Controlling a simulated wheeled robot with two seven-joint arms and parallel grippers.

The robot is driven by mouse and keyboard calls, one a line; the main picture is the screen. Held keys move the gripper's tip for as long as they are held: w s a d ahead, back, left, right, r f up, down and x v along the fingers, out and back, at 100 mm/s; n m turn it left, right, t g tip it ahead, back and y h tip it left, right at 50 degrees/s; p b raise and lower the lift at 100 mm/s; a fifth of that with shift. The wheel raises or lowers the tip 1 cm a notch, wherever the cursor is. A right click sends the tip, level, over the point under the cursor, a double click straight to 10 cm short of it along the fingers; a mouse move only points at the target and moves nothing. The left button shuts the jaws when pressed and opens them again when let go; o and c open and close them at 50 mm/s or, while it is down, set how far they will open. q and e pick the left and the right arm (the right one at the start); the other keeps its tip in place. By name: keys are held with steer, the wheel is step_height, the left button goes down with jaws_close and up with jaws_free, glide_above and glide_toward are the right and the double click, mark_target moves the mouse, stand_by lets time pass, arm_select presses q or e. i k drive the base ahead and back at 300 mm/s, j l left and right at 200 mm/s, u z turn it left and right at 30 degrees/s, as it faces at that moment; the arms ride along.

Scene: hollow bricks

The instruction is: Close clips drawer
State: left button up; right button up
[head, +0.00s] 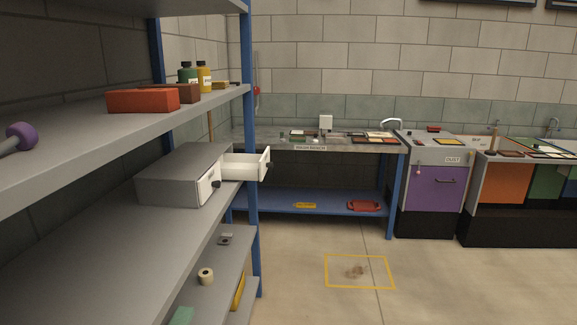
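A grey drawer unit (180,170) sits on the middle shelf at the left. Its far drawer (246,164) is pulled out to the right and shows white inner walls, with a dark knob on its front. Its near drawer, with a white labelled front (208,186) and a dark knob, looks shut. The labels are too small to read, so I cannot tell which drawer is for clips. What lies inside the open drawer is hidden. Neither of my grippers is in view.
A blue shelf post (249,110) stands beside the open drawer. The upper shelf (60,150) holds a red brick (142,101), bottles and a purple-headed tool (21,137). A workbench (340,147) and a purple cabinet (434,190) stand behind.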

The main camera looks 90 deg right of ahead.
mark_target(234, 167)
steer(key=z, duration=2.45)
